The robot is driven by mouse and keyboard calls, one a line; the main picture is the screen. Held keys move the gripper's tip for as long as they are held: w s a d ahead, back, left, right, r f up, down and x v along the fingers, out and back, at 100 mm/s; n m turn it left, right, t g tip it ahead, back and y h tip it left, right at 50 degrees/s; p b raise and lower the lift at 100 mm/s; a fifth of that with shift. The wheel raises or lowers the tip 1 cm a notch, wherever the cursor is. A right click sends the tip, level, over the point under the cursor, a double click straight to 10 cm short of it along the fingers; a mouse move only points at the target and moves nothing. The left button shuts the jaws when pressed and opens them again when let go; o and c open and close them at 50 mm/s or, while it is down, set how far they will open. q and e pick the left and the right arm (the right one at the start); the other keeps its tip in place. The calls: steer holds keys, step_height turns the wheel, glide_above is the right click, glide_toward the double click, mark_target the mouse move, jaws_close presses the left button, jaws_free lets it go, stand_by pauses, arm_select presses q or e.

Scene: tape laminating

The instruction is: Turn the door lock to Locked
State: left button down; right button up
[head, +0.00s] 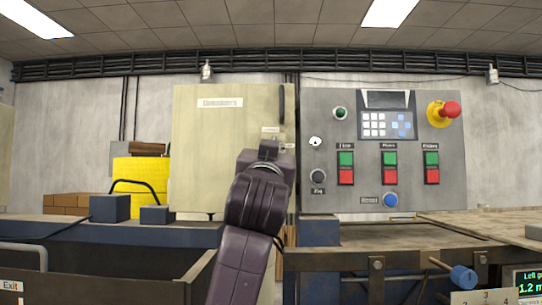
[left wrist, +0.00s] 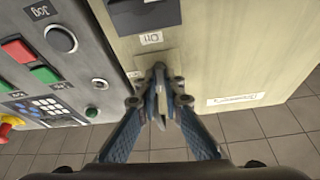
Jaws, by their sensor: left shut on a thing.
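The beige cabinet door (head: 205,140) is upright beside the grey control panel; it also shows in the left wrist view (left wrist: 235,50). My left gripper (head: 268,150) is at the door's right-hand side and covers the lock area in the head view. In the left wrist view the fingertips (left wrist: 159,72) are closed together at a small plate on the door, shut on the door lock. The lock is mostly hidden by the fingers, so its setting cannot be read. Small labels sit near the fingertips. My right gripper is in neither view.
The control panel (head: 325,195), with red and green buttons, a keypad and a red emergency knob (head: 452,109), stands close to the right of my gripper. A dark box-like part (left wrist: 145,14) projects near the fingers. Blue boxes (head: 110,208) stand at the left.

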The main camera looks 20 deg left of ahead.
arm_select(q)
steer(key=shift+s+r+n+y, duration=0.1)
steer(key=shift+r+n+y, duration=0.15)
steer(key=shift+n+y, duration=0.65)
steer(key=shift+r+n+h, duration=0.1)
steer(key=shift+n+h, duration=0.2)
steer(key=shift+n, duration=0.3)
steer(key=c, duration=2.2)
jaws_free()
steer(key=shift+o, duration=0.6)
steer(key=shift+w+f, duration=0.25)
steer(key=v, duration=1.2)
steer(key=shift+d, duration=0.15)
